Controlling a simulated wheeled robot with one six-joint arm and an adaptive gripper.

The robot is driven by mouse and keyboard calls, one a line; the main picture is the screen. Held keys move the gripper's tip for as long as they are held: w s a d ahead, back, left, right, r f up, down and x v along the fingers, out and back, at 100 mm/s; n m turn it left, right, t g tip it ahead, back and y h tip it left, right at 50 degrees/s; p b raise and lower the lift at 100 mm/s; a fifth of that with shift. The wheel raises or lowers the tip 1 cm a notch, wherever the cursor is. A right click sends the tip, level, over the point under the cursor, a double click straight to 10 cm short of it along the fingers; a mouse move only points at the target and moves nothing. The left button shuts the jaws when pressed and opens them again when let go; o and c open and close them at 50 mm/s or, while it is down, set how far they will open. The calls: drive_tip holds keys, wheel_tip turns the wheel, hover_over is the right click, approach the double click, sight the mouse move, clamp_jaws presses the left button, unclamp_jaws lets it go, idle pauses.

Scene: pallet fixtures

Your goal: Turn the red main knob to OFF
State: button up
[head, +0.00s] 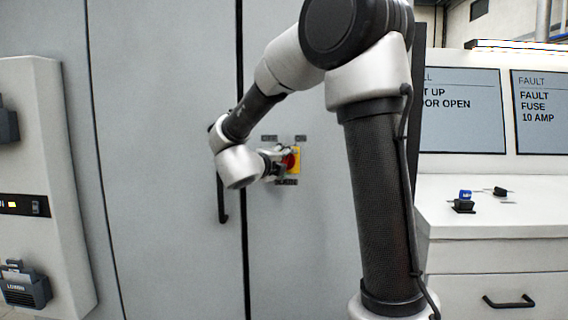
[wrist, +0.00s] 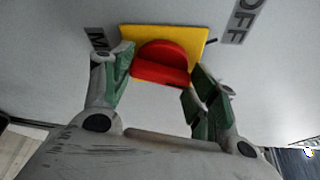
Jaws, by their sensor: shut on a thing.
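The red main knob (head: 289,161) sits on a yellow plate (head: 297,153) on the grey cabinet door. In the wrist view the red knob (wrist: 162,62) shows between my fingers, with the yellow plate (wrist: 195,40) behind it. My gripper (head: 279,161) reaches the knob from the left in the head view. In the wrist view my gripper (wrist: 160,72) has one green-padded finger on each side of the knob and is shut on it. An OFF label (wrist: 242,18) shows at upper right there. The exact knob angle is hard to read.
A black door handle (head: 222,200) hangs left of the knob, near the door seam. A white counter (head: 490,220) with small switches and two display panels (head: 460,110) stands at right. A white unit (head: 45,180) stands at far left.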

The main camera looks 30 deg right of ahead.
drive_tip(key=shift+f+n+t+h, duration=0.1)
drive_tip(key=shift+n+t+h, duration=0.3)
drive_tip(key=shift+n, duration=1.1)
drive_tip(key=shift+f+n+t+h, duration=0.1)
drive_tip(key=shift+n+t+h, duration=0.3)
drive_tip(key=shift+n, duration=1.1)
drive_tip(key=shift+f+n+t+h, duration=0.1)
drive_tip(key=shift+n+t+h, duration=0.3)
drive_tip(key=shift+n, duration=1.1)
drive_tip(key=o, duration=1)
drive_tip(key=shift+r, duration=0.1)
drive_tip(key=v, duration=1.2)
drive_tip(key=shift+s, duration=0.1)
